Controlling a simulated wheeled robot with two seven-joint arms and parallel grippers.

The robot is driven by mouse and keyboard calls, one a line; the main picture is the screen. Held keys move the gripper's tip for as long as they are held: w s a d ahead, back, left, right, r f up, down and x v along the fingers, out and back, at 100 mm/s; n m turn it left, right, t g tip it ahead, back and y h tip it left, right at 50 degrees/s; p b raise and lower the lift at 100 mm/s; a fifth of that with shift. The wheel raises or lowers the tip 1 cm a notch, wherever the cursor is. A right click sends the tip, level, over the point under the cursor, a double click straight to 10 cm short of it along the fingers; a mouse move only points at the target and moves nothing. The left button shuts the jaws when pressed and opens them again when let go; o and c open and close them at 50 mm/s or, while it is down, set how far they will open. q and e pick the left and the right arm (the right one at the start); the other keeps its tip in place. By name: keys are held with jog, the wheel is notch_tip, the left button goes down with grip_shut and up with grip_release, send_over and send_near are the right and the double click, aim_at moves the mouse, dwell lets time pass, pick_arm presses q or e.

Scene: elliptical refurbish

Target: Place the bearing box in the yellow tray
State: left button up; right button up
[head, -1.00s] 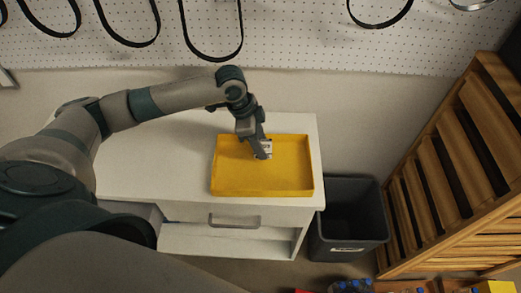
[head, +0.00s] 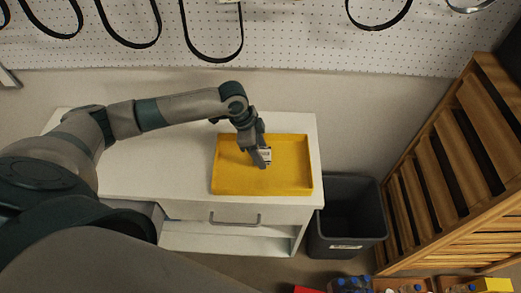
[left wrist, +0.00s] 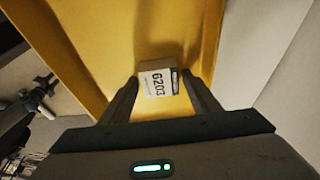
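The bearing box (left wrist: 160,83) is a small box with a white label printed "G203". In the left wrist view it sits between the fingertips of my left gripper (left wrist: 160,88), which is shut on it. In the head view the bearing box (head: 265,155) shows at the tip of my left gripper (head: 262,157), partly hidden by the fingers. Both are over the inside of the yellow tray (head: 295,178), near its middle. I cannot tell whether the box touches the tray floor. My right gripper is not in view.
The tray lies at the right end of a white cabinet top (head: 150,170); the top left of it is clear. A dark bin (head: 345,225) stands right of the cabinet. A wooden slatted rack (head: 450,170) is further right. A pegboard (head: 290,40) with hanging belts is behind.

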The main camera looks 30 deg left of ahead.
pick_arm(q)
jog(key=shift+r, duration=0.15)
jog(key=b+v, duration=0.2)
jog(key=v, duration=1)
jog(key=shift+b, duration=0.4)
jog(key=shift+s, duration=0.1)
